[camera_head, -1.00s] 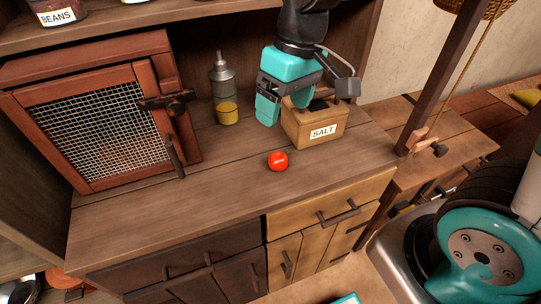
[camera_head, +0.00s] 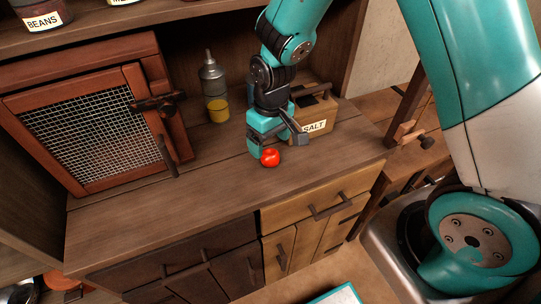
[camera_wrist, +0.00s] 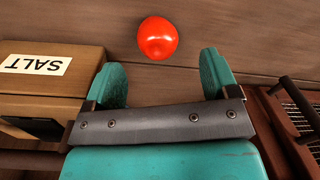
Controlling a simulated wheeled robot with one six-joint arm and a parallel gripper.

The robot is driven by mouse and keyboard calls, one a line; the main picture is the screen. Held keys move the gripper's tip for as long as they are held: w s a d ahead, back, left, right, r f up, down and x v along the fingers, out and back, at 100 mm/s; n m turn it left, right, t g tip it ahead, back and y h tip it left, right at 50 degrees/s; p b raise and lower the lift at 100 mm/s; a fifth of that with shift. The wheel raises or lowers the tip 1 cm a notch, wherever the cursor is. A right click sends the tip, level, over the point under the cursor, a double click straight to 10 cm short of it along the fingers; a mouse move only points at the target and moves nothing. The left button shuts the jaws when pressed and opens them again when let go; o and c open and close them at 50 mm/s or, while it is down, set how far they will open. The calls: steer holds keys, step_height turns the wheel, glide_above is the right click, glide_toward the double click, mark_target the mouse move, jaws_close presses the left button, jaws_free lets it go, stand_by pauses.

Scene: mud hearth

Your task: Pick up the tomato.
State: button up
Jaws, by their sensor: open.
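A small red tomato (camera_head: 270,158) sits on the wooden counter (camera_head: 170,215), in front of the salt box. My gripper (camera_head: 268,146) is low over the counter, just behind the tomato, pointing down. In the wrist view the tomato (camera_wrist: 157,38) lies beyond the two teal fingertips, roughly midway between their lines. My gripper (camera_wrist: 165,78) is open there, and the space between its fingers is empty. From the head view I cannot tell whether a finger touches the tomato.
A wooden salt box (camera_head: 312,122) stands close to the right of my gripper; it also shows at the left of the wrist view (camera_wrist: 50,75). A mesh-door cabinet (camera_head: 90,125) and a bottle with yellow contents (camera_head: 216,90) stand behind to the left. The counter's front left is clear.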

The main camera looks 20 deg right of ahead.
mark_target(271, 152)
steer(key=f+p, duration=0.1)
steer(key=f, duration=0.4)
steer(key=shift+s+f, duration=0.1)
steer(key=shift+s, duration=0.1)
steer(key=c, duration=1)
